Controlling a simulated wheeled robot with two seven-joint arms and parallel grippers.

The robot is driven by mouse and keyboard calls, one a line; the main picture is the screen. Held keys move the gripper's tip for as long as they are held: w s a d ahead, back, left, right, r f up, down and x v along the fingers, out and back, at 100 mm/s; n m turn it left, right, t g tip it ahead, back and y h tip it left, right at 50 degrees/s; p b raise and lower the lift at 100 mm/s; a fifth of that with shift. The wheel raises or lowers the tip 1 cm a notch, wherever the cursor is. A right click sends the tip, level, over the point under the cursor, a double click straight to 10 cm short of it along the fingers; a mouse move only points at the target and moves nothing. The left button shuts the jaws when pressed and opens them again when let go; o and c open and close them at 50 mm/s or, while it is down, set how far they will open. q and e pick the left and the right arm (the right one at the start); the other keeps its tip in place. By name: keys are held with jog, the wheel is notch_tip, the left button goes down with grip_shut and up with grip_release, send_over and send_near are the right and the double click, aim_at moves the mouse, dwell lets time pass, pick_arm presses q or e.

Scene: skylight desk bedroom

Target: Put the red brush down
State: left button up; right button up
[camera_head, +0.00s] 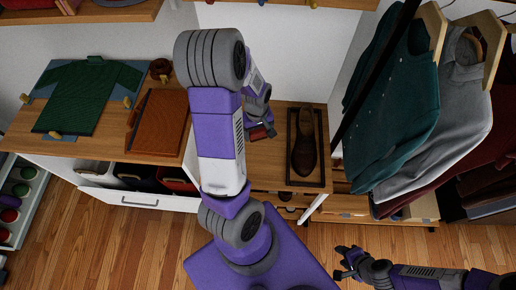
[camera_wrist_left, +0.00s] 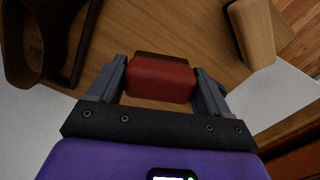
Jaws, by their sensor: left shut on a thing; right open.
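The red brush (camera_wrist_left: 160,80) is between the fingers of my left gripper (camera_wrist_left: 160,72), which is shut on it. Its red block faces the wrist camera, with a dark brown strip along its far side. In the head view the red brush (camera_head: 258,134) shows small and partly hidden by my left gripper (camera_head: 264,128), over the wooden top left of the shoe tray. I cannot tell whether it touches the wood. My right gripper (camera_head: 343,263) is open and empty, low in front of the furniture over the floor.
A brown shoe (camera_head: 305,150) lies in a dark-rimmed tray (camera_head: 321,170) right of the brush. A wooden block (camera_wrist_left: 250,30) is at upper right in the wrist view. Clothes (camera_head: 400,110) hang right.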

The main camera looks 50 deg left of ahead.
pick_arm(q)
notch_tip(320, 180, down, 8)
jog(key=shift+f+b, duration=0.2)
jog(key=shift+b, duration=0.8)
jog(key=shift+f, duration=0.4)
jog(key=shift+f, duration=0.15)
jog(key=o, duration=1)
